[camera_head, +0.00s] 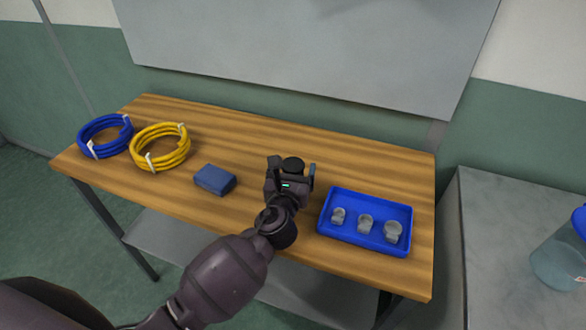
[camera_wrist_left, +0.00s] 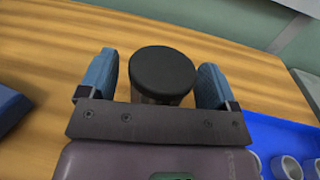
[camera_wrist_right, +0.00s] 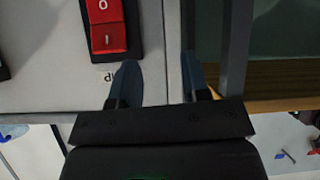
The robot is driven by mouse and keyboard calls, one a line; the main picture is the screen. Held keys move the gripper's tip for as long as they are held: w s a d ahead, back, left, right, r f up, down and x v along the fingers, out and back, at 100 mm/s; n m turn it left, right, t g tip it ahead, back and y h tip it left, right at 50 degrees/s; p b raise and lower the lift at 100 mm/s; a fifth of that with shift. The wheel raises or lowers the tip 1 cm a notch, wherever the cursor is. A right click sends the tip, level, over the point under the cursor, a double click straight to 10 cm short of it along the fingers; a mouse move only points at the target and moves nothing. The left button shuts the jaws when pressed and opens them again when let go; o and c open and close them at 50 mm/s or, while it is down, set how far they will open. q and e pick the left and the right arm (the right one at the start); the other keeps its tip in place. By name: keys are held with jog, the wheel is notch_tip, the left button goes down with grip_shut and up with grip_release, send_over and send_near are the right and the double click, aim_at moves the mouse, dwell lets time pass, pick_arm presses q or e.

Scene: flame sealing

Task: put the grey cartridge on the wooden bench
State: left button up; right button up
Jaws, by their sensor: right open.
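The grey cartridge, seen as a dark round cap (camera_head: 293,164) over a mostly hidden body, is over the middle of the wooden bench (camera_head: 250,140). Its cap also shows in the left wrist view (camera_wrist_left: 163,73). My left gripper (camera_head: 292,175) is around it, one blue finger on each side. A strip of wood shows between the left finger and the cap, so the jaws look open. The cartridge's foot is hidden; it seems upright. My right gripper (camera_wrist_right: 160,82) is open and empty, away from the bench's middle, in front of a panel with a red switch (camera_wrist_right: 107,25).
A blue tray (camera_head: 325,222) with three small grey fittings stands right of the left gripper. A blue box (camera_head: 214,180) lies to its left, with a yellow coil (camera_head: 160,160) and a blue coil (camera_head: 82,141) beyond. The back middle of the bench is clear.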

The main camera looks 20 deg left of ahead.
pick_arm(q)
jog(key=shift+r, duration=0.25)
jog(key=s, duration=0.4)
jog(key=s+d, duration=0.1)
jog(key=s, duration=0.7)
jog(key=shift+d, duration=0.25)
